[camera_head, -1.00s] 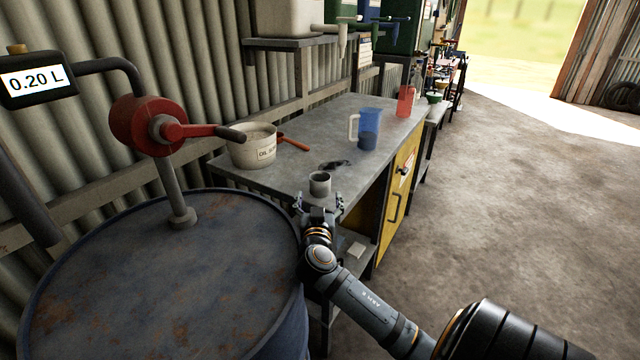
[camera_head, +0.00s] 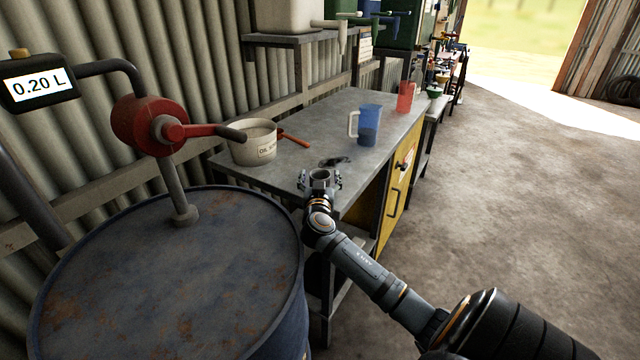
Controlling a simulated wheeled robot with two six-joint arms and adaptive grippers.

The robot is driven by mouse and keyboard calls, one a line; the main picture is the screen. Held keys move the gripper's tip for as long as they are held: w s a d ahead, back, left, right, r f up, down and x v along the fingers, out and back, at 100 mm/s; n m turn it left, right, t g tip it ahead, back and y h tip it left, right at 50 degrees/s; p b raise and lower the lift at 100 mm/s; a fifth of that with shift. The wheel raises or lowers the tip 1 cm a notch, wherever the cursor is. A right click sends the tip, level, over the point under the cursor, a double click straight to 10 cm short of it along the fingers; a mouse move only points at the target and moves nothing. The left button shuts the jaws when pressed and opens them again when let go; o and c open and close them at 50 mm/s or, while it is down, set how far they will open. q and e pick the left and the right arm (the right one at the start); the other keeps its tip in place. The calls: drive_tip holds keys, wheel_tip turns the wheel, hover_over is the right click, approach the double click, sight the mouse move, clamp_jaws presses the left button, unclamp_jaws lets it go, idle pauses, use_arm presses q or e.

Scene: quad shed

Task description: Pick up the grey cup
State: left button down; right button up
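The small grey cup (camera_head: 320,176) stands upright near the front corner of the metal bench (camera_head: 262,172). My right gripper (camera_head: 320,180) is at the cup, with one finger on its left and one on its right. The fingers are spread around the cup; whether they touch its wall is too small to tell. The gripper hides the lower part of the cup. My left gripper is not in view.
A white oil bucket (camera_head: 253,143), red-handled tool (camera_head: 294,138), dark item (camera_head: 334,161), blue jug (camera_head: 371,117), dark blue cup (camera_head: 367,138) and red container (camera_head: 405,97) are on the bench. A rusty drum (camera_head: 165,290) with a red pump (camera_head: 150,127) stands front left.

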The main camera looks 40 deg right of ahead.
drive_tip(key=c, duration=0.9)
drive_tip(key=shift+c, duration=0.6)
drive_tip(key=shift+r, duration=0.15)
drive_tip(key=r, duration=0.3)
drive_tip(key=shift+s+d+r, duration=0.2)
drive_tip(key=shift+r, duration=0.15)
drive_tip(key=s+d+r+p, duration=0.2)
drive_tip(key=s+r+p, duration=0.1)
drive_tip(key=p, duration=0.3)
drive_tip(key=s+d+r+p, duration=0.2)
drive_tip(key=s+r+p, duration=0.1)
drive_tip(key=s+p, duration=0.2)
drive_tip(key=s+d+r+p, duration=0.2)
drive_tip(key=s+r+p, duration=0.1)
drive_tip(key=p, duration=0.3)
drive_tip(key=shift+s+p, duration=0.3)
drive_tip(key=shift+s, duration=0.2)
